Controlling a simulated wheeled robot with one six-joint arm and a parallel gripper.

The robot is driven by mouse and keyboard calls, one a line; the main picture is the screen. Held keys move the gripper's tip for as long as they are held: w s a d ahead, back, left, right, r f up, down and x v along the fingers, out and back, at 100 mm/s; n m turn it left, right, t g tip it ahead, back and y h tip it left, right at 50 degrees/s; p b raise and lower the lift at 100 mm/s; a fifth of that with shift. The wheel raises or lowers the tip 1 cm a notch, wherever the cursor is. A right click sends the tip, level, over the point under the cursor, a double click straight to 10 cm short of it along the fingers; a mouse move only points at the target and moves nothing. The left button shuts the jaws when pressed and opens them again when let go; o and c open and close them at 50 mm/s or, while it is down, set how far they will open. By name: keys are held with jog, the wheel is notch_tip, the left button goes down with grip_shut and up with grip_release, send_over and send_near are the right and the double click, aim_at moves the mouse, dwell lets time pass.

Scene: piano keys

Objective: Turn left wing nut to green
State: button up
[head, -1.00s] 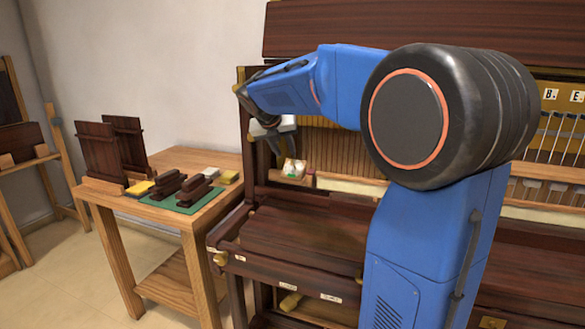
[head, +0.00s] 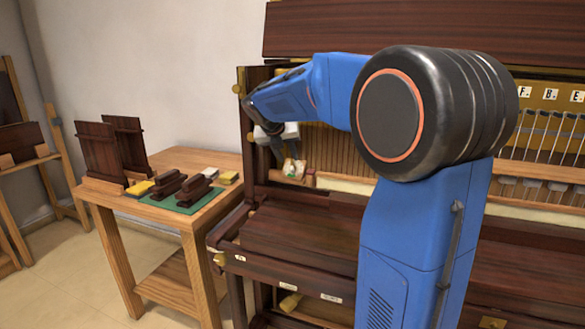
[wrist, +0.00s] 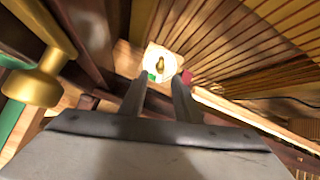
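The left wing nut (wrist: 162,62) is a small brass piece on a pale round dial plate (wrist: 150,67). A green patch shows at the plate's lower left and a red patch at its right. In the head view the dial plate (head: 291,168) is small, and the nut's wings are too small to read. My gripper (wrist: 158,84) is open, its two fingers apart and pointing at the nut. The fingertips appear just short of the plate, with nothing between them. In the head view my gripper (head: 285,153) hangs just above the plate.
A brass knob (wrist: 38,87) on a post stands close at the left of the wrist view. Wooden slats (wrist: 235,40) rise on the right. A wooden table (head: 135,208) with brushes and blocks stands left of the piano. The dark key-lid shelf (head: 295,235) is clear.

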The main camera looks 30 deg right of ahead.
aim_at(291, 164)
jog(key=shift+x, duration=3.3)
jog(key=shift+s+a+r, duration=0.25)
jog(key=shift+a+r, duration=0.05)
jog(key=shift+r, duration=0.15)
jog(key=shift+c, duration=0.3)
grip_shut()
